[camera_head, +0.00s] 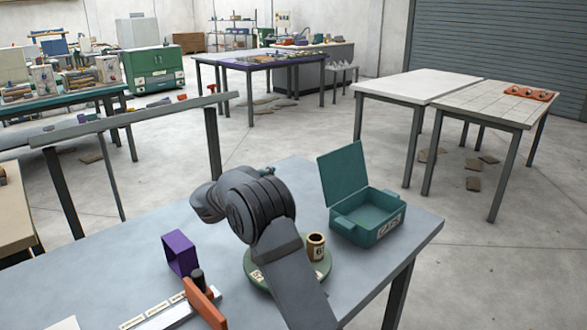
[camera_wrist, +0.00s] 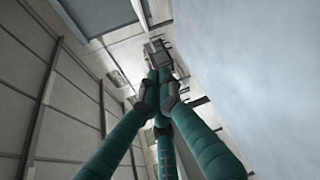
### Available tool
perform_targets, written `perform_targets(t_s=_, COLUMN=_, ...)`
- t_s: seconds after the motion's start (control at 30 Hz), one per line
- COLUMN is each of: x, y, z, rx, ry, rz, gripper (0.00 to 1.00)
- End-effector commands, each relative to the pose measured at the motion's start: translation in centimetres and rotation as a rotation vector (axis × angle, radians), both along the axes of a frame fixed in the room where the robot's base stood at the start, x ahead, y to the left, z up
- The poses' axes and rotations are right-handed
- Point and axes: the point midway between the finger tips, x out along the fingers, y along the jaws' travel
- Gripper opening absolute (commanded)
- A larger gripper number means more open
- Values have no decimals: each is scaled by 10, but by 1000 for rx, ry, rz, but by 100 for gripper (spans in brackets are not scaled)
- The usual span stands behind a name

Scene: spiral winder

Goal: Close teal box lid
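The inside of the box looks empty. The box is not in the wrist view.
A green round plate (camera_head: 258,272) with a brown cup (camera_head: 316,247) lies left of the box, partly behind my arm. A purple open block (camera_head: 179,253) and an orange piece (camera_head: 205,304) lie farther left. The table (camera_head: 402,258) is bare right of the box.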

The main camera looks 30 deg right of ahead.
Motion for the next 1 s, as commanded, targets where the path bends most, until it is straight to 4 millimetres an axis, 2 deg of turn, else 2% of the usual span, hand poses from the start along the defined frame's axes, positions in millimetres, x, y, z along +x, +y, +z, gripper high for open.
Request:
perform_targets(t_s=0.03, x=-15, y=-21, z=-1, rx=-26, ry=4, rz=-56, gripper=0)
perform_targets(t_s=0.1, x=-31, y=-42, z=2, rx=-53, ry=8, rz=-111, gripper=0)
perform_targets(t_s=0.2, x=-42, y=-59, z=4, rx=-72, ry=9, rz=-152, gripper=0)
perform_targets(t_s=0.37, x=-37, y=-77, z=2, rx=-75, ry=10, rz=-161, gripper=0)
perform_targets(t_s=0.8, x=-2, y=-148, z=-10, rx=-74, ry=10, rz=-159, gripper=0)
perform_targets(t_s=1.0, x=-24, y=-150, z=2, rx=-73, ry=9, rz=-157, gripper=0)
